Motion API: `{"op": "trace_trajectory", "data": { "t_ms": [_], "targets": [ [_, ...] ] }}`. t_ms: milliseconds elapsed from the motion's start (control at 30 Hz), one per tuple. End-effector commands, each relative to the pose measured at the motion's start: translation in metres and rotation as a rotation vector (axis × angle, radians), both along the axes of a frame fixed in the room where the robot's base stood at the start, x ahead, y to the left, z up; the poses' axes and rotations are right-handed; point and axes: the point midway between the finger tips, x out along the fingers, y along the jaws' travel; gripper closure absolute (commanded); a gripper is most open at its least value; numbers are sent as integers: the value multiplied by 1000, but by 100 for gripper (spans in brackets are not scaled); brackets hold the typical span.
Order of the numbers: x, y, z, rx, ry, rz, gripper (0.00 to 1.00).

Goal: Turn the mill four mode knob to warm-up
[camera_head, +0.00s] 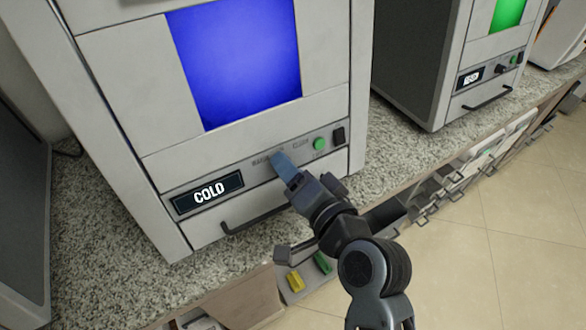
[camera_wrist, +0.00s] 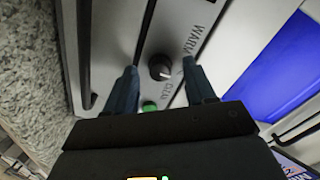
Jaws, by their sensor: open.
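The mill (camera_head: 125,90) is a grey cabinet with a blue window and a display (camera_head: 208,192) reading COLD. Its black mode knob (camera_wrist: 160,67) sits between the two open fingers of my gripper (camera_wrist: 162,78) in the wrist view, with a gap on both sides. Printed labels by the knob start with WARM; another reads CLEAN in the head view. I cannot tell which label the knob points at. In the head view my gripper (camera_head: 279,162) is at the control strip and its blue fingers hide the knob.
A green button (camera_head: 319,144) and a black switch (camera_head: 338,135) sit right of the knob. A bar handle (camera_head: 250,222) runs below the strip. A second machine (camera_head: 420,60) with a green window stands to the right on the speckled counter (camera_head: 95,270).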

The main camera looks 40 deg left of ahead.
Motion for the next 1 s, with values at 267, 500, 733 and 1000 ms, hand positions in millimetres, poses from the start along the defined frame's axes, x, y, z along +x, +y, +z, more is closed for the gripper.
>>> {"op": "trace_trajectory", "data": {
  "t_ms": [267, 500, 733, 1000],
  "targets": [
    [1, 1, 0, 0, 0, -1, 45],
    [1, 1, 0, 0, 0, -1, 68],
    [1, 1, 0, 0, 0, -1, 90],
    [1, 1, -1, -2, -7, 1, 100]
  ]
}}
